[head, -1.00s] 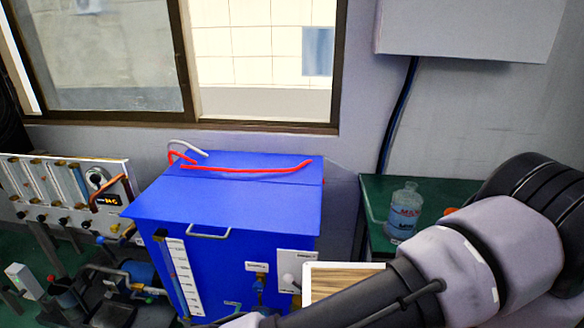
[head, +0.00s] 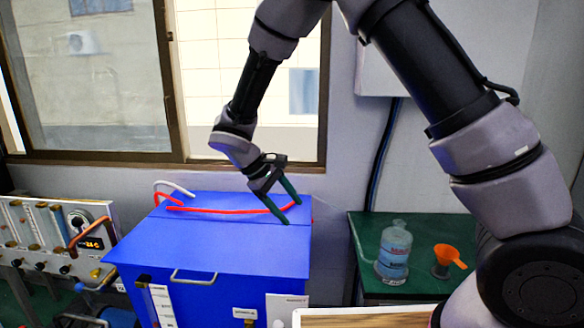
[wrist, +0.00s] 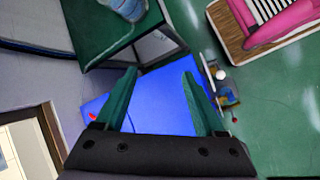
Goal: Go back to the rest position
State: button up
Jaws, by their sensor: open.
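My gripper (head: 286,208) is in the head view above the back part of the blue box (head: 215,240). Its two dark green fingers are apart with nothing between them. In the wrist view my gripper (wrist: 158,82) also shows open, with the blue top of the box (wrist: 160,100) seen between and beyond the fingers. My arm is raised and arches from the right side across the window. I cannot tell the exact height of the fingertips over the lid.
A red hose (head: 215,211) lies on the box. A green table (head: 360,235) at right bears a clear bottle (head: 394,250) and an orange funnel (head: 448,256). A flow-meter panel (head: 55,235) stands at left. The wrist view shows a pink striped item (wrist: 268,15) on a wooden board.

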jog(key=d+r+m+y, duration=0.3)
jog(key=d+r+m, duration=0.1)
jog(key=d+r, duration=0.5)
jog(key=s+d+r+m+t+y, duration=0.2)
jog(key=s+d+r+m, duration=0.3)
jog(key=d+r, duration=0.3)
jog(key=s+d+r+m+t+y, duration=0.3)
jog(key=s+d+r+m, duration=0.2)
jog(key=d+r, duration=0.3)
jog(key=shift+s+d+r+m+t, duration=0.4)
jog(key=shift+s+r, duration=0.5)
